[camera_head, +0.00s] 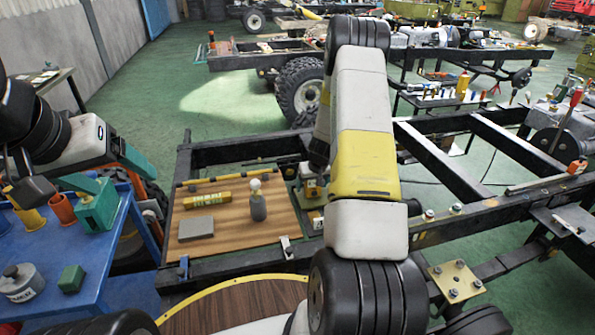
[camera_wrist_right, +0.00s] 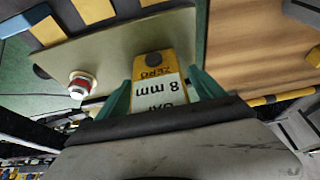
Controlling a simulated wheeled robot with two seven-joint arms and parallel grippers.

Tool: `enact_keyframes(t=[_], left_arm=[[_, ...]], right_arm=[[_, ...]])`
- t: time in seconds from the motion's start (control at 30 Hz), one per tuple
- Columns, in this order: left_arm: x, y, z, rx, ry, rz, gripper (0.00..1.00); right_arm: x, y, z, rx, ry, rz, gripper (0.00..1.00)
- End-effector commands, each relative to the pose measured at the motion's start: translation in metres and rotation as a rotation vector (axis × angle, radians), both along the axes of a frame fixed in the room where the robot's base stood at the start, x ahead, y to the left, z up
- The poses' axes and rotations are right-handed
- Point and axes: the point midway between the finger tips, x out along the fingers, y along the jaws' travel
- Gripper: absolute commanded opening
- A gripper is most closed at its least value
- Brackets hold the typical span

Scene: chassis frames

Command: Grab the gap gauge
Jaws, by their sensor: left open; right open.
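The gap gauge (camera_wrist_right: 158,92), a yellow and white block marked "8 mm" and "ZERO", shows in the right wrist view. My right gripper (camera_wrist_right: 161,88) is open, with one teal finger on each side of the gauge. I cannot tell whether the fingers touch it. In the head view my right arm hides this gripper, and I cannot make out the gauge there. My left gripper (camera_head: 107,172) is open at the left, above the blue table, with its teal fingers apart.
A wooden board (camera_head: 235,243) carries a yellow bar (camera_head: 207,201), a grey block (camera_head: 196,228) and a grey bottle-like item (camera_head: 258,206). Black chassis rails (camera_head: 450,222) run to the right. The blue table (camera_head: 88,255) at left holds cups, a green box and a tin.

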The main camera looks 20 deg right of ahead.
Motion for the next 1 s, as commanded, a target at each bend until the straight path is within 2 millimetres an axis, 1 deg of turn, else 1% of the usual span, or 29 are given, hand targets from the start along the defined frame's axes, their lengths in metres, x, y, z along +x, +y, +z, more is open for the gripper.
enact_keyframes(t=[0.2,0.27,0.3,0.37,0.4,0.47,0.5,0.57,0.6,0.87,1.0], left_arm=[[0.0,0.0,0.0,0.0,0.0,0.0,0.78],[0.0,0.0,0.0,0.0,0.0,0.0,0.78],[0.0,0.0,0.0,0.0,0.0,0.0,0.78],[0.0,0.0,0.0,0.0,0.0,0.0,0.78],[0.0,0.0,0.0,0.0,0.0,0.0,0.78],[0.0,0.0,0.0,0.0,0.0,0.0,0.78],[0.0,0.0,0.0,0.0,0.0,0.0,0.78],[0.0,0.0,0.0,0.0,0.0,0.0,0.78],[0.0,0.0,0.0,0.0,0.0,0.0,0.78],[0.0,0.0,0.0,0.0,0.0,0.0,0.78],[0.0,0.0,0.0,0.0,0.0,0.0,0.78]], right_arm=[[0.001,0.0,0.0,0.0,0.0,0.0,0.78],[0.0,0.0,0.0,0.0,0.0,0.0,0.66],[0.0,0.0,0.0,0.0,0.0,0.0,0.59],[0.0,0.0,0.0,0.0,0.0,0.0,0.47],[0.0,0.0,0.0,0.0,0.0,0.0,0.39],[0.0,0.0,0.0,0.0,0.0,0.0,0.27],[0.0,0.0,0.0,0.0,0.0,0.0,0.19],[0.0,0.0,0.0,0.0,0.0,0.001,0.07],[0.001,0.0,0.0,0.0,-0.001,0.001,0.0],[0.001,0.0,0.002,0.0,-0.001,0.001,0.0],[0.001,0.001,0.01,-0.001,-0.002,0.002,0.0]])
